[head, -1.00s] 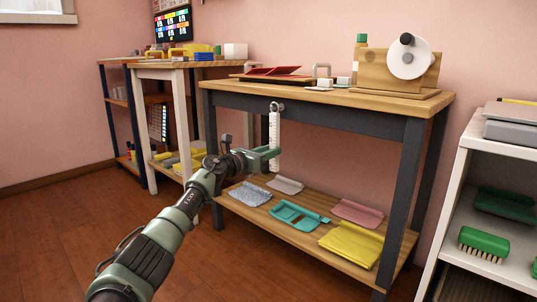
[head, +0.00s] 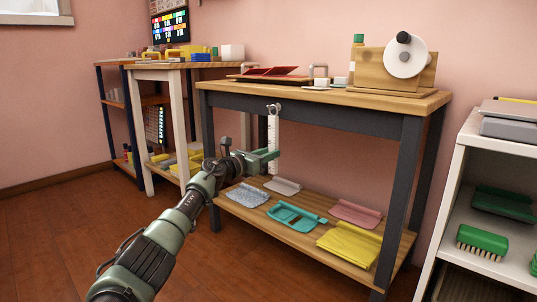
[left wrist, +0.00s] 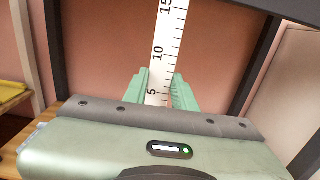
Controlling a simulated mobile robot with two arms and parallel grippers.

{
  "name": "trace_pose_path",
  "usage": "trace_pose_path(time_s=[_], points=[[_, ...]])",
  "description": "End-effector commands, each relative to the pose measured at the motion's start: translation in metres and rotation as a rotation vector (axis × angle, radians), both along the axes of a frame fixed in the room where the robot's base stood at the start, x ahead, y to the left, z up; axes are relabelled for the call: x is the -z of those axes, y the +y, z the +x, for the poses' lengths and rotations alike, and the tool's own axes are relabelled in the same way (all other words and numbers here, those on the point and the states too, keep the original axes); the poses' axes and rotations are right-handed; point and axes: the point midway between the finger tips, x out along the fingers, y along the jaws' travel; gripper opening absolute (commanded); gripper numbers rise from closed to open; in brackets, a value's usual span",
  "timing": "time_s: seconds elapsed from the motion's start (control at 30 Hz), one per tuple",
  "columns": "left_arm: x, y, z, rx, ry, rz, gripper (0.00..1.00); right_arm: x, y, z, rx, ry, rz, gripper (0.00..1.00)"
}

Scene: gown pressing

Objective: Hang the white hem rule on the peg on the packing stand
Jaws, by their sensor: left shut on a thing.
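The white hem rule (head: 273,132) hangs upright in front of the dark apron of the packing stand (head: 330,115). My left gripper (head: 271,157) is shut on its lower part. In the left wrist view the rule (left wrist: 168,35), with black marks and numbers, rises between the green fingers (left wrist: 158,92). The metal peg (head: 274,107) is on the stand's front apron, right at the rule's top end. I cannot tell whether the rule's hole is around the peg or only in front of it. My right gripper is not in view.
The stand's lower shelf (head: 250,222) holds folded cloths in several colours. A tape dispenser (head: 398,66) and red trays (head: 268,72) stand on top. A white shelf unit (head: 452,185) with brushes is at the right, and another table (head: 165,67) at the left.

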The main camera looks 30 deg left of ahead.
Motion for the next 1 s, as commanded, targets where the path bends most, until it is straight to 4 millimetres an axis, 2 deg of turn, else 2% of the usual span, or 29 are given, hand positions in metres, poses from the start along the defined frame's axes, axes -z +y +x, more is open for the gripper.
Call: trace_pose_path(time_s=[0.4, 0.43, 0.5, 0.83, 1.0], points=[[0.001, 0.000, 0.000, 0.000, 0.001, 0.001, 0.00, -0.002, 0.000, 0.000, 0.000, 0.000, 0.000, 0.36], [0.001, 0.000, 0.000, 0.000, 0.001, 0.001, 0.32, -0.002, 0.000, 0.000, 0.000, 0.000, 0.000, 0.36], [0.001, 0.000, 0.000, 0.000, 0.001, 0.001, 0.52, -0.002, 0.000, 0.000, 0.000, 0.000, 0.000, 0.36], [0.001, 0.001, 0.000, -0.001, 0.001, 0.000, 0.52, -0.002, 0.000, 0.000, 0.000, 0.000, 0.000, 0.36], [0.000, 0.003, -0.008, -0.002, 0.002, 0.002, 0.52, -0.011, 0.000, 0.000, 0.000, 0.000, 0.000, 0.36]])
